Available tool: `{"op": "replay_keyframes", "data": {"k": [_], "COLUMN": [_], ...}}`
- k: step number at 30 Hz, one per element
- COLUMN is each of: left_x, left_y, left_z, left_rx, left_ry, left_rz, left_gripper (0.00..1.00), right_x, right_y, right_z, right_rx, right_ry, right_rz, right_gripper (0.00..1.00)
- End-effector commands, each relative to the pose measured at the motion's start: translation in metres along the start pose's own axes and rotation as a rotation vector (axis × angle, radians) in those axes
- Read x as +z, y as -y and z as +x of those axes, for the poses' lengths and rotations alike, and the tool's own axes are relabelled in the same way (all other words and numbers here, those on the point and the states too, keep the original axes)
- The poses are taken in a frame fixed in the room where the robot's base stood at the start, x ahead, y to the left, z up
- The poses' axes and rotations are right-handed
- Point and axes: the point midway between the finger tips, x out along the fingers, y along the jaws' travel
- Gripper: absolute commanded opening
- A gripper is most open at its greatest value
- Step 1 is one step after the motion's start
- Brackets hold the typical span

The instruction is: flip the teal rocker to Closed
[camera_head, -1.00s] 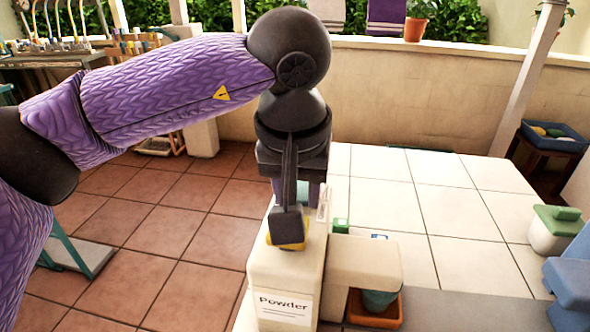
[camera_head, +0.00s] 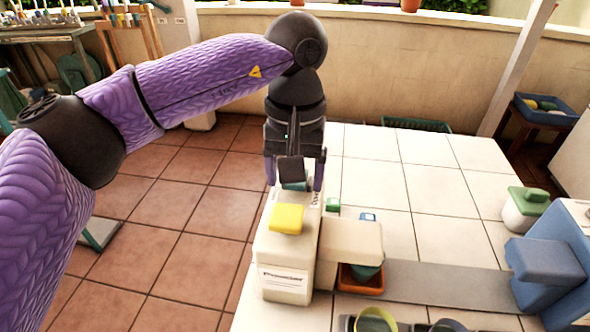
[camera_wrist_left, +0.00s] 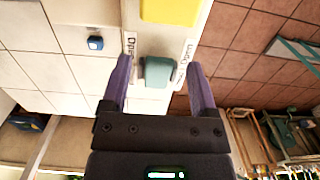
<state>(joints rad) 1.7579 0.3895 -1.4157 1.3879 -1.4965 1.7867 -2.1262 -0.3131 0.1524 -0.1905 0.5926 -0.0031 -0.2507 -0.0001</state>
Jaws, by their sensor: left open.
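The teal rocker (camera_wrist_left: 157,72) sits on the top of the cream powder dispenser (camera_head: 290,258). In the wrist view a label reading "Open" is to its right, and a partly hidden label is to its left. In the head view only a bit of the rocker (camera_head: 295,186) shows below my gripper. My left gripper (camera_head: 296,182) is open, and in the wrist view its fingers (camera_wrist_left: 160,66) are on either side of the rocker, with gaps; contact does not show. Which way the rocker is tipped is hard to tell. My right gripper is not in view.
A yellow block (camera_head: 286,219) is on the dispenser top, in front of the rocker. The spout (camera_head: 350,241) juts right over a teal cup (camera_head: 366,272) in an orange tray (camera_head: 361,284). A blue machine (camera_head: 553,268) stands at right.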

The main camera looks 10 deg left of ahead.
Motion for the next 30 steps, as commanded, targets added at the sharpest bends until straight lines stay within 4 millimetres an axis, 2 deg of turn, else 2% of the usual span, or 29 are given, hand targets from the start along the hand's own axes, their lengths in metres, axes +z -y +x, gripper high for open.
{"op": "replay_keyframes", "data": {"k": [3,5,12,16,22,30], "left_x": [0.000,0.000,0.000,0.000,0.000,0.000], "left_y": [0.000,0.000,-0.001,0.000,0.000,0.000], "left_z": [-0.003,-0.012,-0.075,-0.095,-0.100,-0.099], "left_rx": [0.000,0.000,0.001,0.001,0.000,0.000], "left_ry": [0.000,-0.002,-0.004,-0.003,0.001,0.000], "left_rz": [0.000,0.000,0.000,0.000,0.001,0.001], "left_gripper": [0.76,0.76,0.76,0.76,0.76,0.76], "right_x": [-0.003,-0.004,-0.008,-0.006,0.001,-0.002], "right_y": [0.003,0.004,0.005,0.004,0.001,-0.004], "right_z": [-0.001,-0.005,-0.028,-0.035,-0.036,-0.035], "right_rx": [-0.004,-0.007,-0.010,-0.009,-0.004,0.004], "right_ry": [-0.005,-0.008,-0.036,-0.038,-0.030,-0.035], "right_rz": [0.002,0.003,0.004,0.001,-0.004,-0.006], "right_gripper": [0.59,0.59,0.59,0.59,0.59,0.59]}}
